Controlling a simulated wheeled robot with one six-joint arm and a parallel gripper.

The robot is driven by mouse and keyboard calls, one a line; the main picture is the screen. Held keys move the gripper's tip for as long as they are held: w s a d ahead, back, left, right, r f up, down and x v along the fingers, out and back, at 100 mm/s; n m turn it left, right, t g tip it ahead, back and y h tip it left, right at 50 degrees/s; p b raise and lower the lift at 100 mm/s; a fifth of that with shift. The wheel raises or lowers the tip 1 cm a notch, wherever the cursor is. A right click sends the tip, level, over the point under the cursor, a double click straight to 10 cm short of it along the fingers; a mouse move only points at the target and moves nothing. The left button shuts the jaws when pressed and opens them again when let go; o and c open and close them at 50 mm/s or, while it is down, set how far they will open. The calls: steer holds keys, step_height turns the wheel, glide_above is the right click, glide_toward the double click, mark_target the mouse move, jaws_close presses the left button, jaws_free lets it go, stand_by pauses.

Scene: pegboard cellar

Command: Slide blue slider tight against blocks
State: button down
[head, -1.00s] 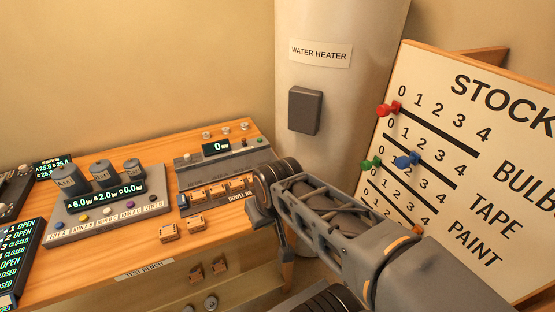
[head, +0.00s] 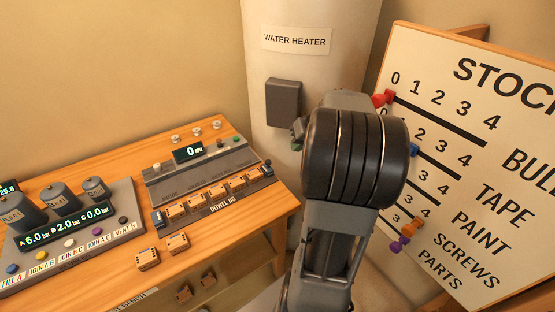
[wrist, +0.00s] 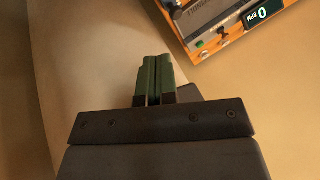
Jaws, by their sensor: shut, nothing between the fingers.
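The dowel jig (head: 203,180) stands on the bench with a row of several orange wooden blocks (head: 218,192) along its front. My gripper (head: 297,138) is right of the jig, in front of the water heater, apart from both blue pieces. In the wrist view its green fingers (wrist: 157,77) are shut and empty. Part of the jig (wrist: 203,17) shows there at top right.
Two loose blocks (head: 148,259) (head: 178,243) lie in front of the jig. A panel with canisters (head: 62,205) stands left. The water heater (head: 305,70) is behind, and the stock board (head: 440,110) with coloured pegs is at right.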

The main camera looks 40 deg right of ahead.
steer(key=d, duration=0.3)
steer(key=p, duration=0.1)
glide_toward(267, 167)
step_height(267, 167, down, 4)
steer(key=w+d, duration=0.2)
steer(key=shift+w+a+f+t+p, duration=0.2)
steer(key=shift+w+a+t+p, duration=0.15)
steer(key=shift+a, duration=0.3)
